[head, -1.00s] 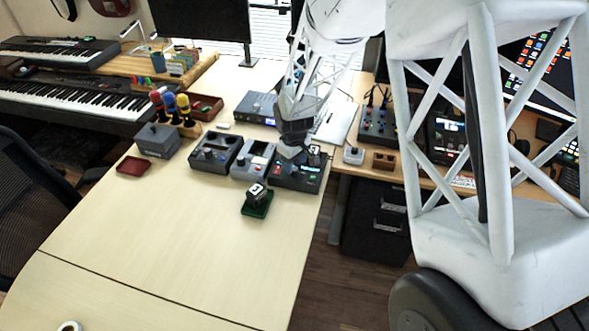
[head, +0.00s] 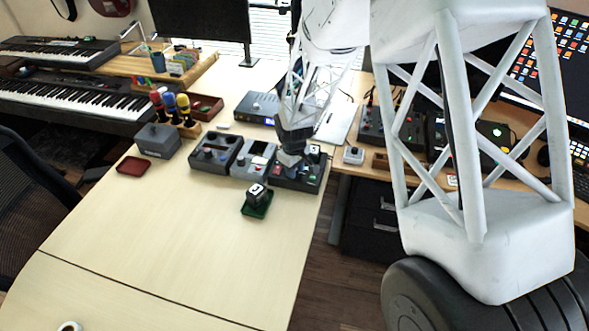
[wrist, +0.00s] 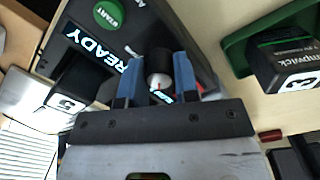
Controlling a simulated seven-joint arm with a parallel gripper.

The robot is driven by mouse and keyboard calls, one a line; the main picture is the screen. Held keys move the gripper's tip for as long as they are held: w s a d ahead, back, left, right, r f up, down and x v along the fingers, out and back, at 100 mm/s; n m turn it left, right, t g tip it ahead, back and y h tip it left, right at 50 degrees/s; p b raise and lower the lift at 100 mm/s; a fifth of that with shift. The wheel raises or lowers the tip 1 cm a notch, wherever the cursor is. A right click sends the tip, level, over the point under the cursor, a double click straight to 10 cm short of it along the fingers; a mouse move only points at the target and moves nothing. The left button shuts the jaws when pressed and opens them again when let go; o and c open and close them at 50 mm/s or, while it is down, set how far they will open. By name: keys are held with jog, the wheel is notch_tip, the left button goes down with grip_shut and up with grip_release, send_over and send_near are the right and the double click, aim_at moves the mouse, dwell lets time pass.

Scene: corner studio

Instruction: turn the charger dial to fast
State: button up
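The dark charger (head: 312,182) stands at the right end of a row of devices on the table. In the wrist view its face (wrist: 75,42) shows a green START button (wrist: 109,13) and a lit READY display (wrist: 105,47). The dial (wrist: 158,66) has a pale top with a small red mark. My gripper (wrist: 157,78) is over the charger, with one blue finger on each side of the dial. The gap is narrow, and I cannot tell whether the fingers touch it. Small lit text beside the dial is partly hidden. The head view mostly hides the fingertips (head: 291,163).
A black battery box (head: 256,193) sits in a green tray (head: 258,210) in front of the charger. Two other grey devices (head: 216,152) (head: 253,161) stand to the left. A red dish (head: 133,166) lies further left.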

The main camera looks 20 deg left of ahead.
jog(key=shift+c, duration=1.2)
jog(key=shift+m, duration=0.5)
jog(key=m, duration=0.4)
jog(key=shift+m, duration=0.3)
jog(key=m, duration=0.4)
jog(key=shift+m, duration=0.4)
jog(key=o, duration=0.9)
jog(key=shift+o, duration=0.2)
jog(key=shift+r, duration=0.15)
